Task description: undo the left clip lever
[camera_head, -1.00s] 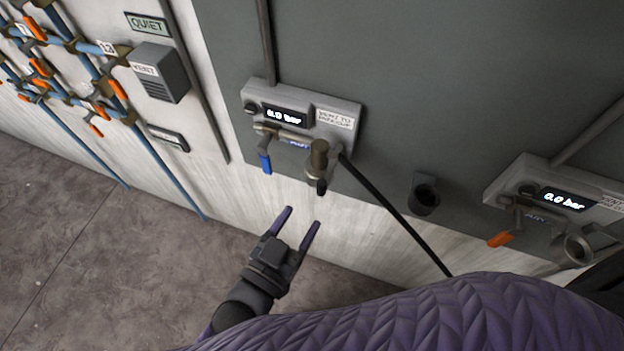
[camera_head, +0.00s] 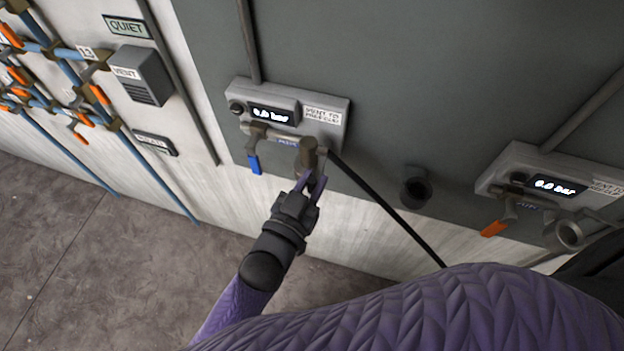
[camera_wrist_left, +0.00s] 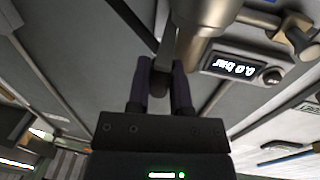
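A hose coupling (camera_head: 308,150) hangs at the lower right of the left 0.0 bar panel (camera_head: 328,125), and a black hose (camera_head: 385,205) runs from there down to the right. My left gripper (camera_head: 311,182) is at the coupling's lower end. In the left wrist view the metal coupling (camera_wrist_left: 205,18) is at the top. A narrow grey clip lever (camera_wrist_left: 167,48) reaches down beside it between the fingers of my left gripper (camera_wrist_left: 161,85). The fingers look closed on the lever's end. In the head view the fingers mostly hide the lever. My right gripper is out of view.
A blue-handled valve (camera_head: 255,164) is just left of the coupling. A second 0.0 bar panel (camera_head: 515,165) with an orange handle (camera_head: 493,228) is at right. An empty round holder (camera_head: 415,188) sits between the panels. Blue pipes (camera_head: 160,180) run at left.

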